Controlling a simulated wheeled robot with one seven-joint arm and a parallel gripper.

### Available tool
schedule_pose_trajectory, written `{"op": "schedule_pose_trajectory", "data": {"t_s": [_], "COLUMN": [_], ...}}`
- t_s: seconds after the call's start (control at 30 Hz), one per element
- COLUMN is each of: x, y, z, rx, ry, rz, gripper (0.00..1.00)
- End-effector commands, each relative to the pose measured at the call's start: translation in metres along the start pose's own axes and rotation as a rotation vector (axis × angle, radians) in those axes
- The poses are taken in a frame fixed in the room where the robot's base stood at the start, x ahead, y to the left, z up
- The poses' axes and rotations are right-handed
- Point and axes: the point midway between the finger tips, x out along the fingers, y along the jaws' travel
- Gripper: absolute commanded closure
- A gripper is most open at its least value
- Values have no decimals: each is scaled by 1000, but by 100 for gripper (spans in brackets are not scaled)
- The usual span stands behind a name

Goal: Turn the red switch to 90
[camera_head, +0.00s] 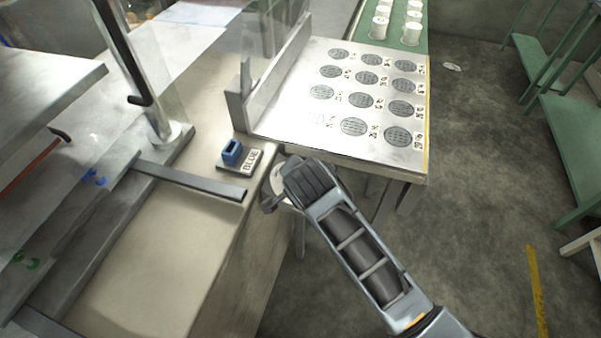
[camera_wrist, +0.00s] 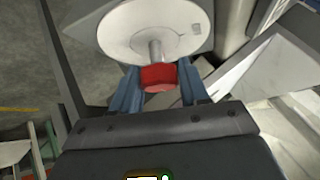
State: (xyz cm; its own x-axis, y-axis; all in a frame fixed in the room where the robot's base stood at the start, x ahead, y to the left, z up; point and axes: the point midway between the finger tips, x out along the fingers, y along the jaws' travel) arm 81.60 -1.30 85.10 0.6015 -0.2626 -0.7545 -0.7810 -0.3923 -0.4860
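The red switch (camera_wrist: 158,78) is a short red knob on a metal stem in front of a white round plate (camera_wrist: 120,35) in the wrist view. My gripper (camera_wrist: 159,70) has its two blue-grey fingers on either side of the knob, very close to its sides. I cannot tell whether they touch it or leave a small gap. In the head view my gripper (camera_head: 270,196) is at the white dial (camera_head: 280,180) on the machine's side, and it hides the red knob. The dial's markings and the switch's angle are not readable.
A blue switch (camera_head: 232,152) on a plate labelled BLUE sits on the machine top, left of my gripper. A metal table (camera_head: 300,125) with dark round discs stands behind. A grey bar (camera_head: 190,180) lies nearby. Open floor (camera_head: 470,200) is on the right.

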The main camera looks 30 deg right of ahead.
Motion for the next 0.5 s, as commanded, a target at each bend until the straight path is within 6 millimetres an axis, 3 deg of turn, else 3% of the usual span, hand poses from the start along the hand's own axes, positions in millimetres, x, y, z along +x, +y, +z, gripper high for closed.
{"op": "schedule_pose_trajectory", "data": {"t_s": [0.2,0.5], "x": [0,-3], "y": [1,0], "z": [0,0], "rx": [-1,-1], "ry": [-1,0], "rz": [1,-1], "gripper": [35,35]}}
